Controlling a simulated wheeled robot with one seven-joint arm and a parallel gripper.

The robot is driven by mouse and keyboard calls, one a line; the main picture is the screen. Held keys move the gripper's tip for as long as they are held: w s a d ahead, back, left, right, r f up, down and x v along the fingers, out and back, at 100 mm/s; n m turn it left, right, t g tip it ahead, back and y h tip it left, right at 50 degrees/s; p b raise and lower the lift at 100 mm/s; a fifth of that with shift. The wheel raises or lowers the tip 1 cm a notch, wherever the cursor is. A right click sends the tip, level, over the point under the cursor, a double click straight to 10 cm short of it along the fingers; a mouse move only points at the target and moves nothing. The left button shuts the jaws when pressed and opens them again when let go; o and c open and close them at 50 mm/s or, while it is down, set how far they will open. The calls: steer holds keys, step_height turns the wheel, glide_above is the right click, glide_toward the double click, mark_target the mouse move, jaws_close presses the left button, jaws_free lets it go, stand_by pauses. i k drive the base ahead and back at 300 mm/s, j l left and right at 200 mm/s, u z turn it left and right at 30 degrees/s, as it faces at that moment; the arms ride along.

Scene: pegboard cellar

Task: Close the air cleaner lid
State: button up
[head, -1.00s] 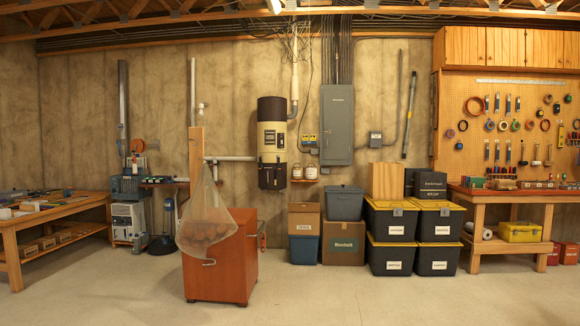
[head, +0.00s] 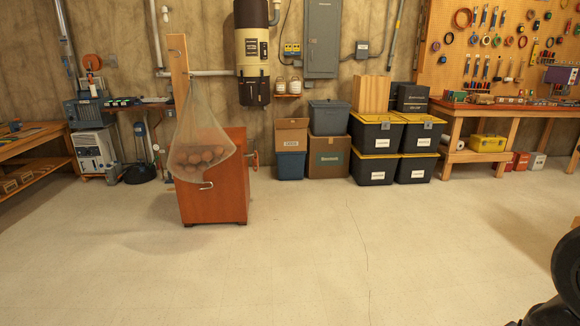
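I cannot pick out the air cleaner or its lid with certainty. A pale boxy appliance (head: 93,150) stands on the floor at the left, beside the workbench; at this size I cannot tell whether it has an open lid. My gripper's fingers are not in view. Only a dark rounded piece, seemingly part of my arm, shows at the lower right edge.
A reddish cabinet (head: 215,185) stands on the floor with a netted bag (head: 203,140) hanging from a wooden post (head: 178,65). Black-and-yellow bins (head: 374,138) and boxes line the wall. A wooden workbench (head: 500,112) stands at the right. The middle floor is wide and clear.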

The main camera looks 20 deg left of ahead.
mark_target(81, 93)
steer(key=i+j+u, duration=0.2)
steer(key=j+u, duration=0.2)
steer(key=i+j+u, duration=0.25)
steer(key=j+u, duration=0.2)
steer(key=i+j+u, duration=0.25)
steer(key=u, duration=0.15)
steer(key=i+j+u, duration=0.15)
steer(key=i+u, duration=0.3)
steer(key=i+j+u, duration=0.1)
steer(key=i+u, duration=0.25)
steer(key=i, duration=3.75)
steer(key=i+z, duration=0.1)
steer(key=i, duration=0.5)
steer(key=i+j+z, duration=0.1)
steer(key=i, duration=0.5)
steer(key=i+j, duration=0.2)
steer(key=i, duration=0.4)
steer(key=i+j+z, duration=0.15)
steer(key=i, duration=0.45)
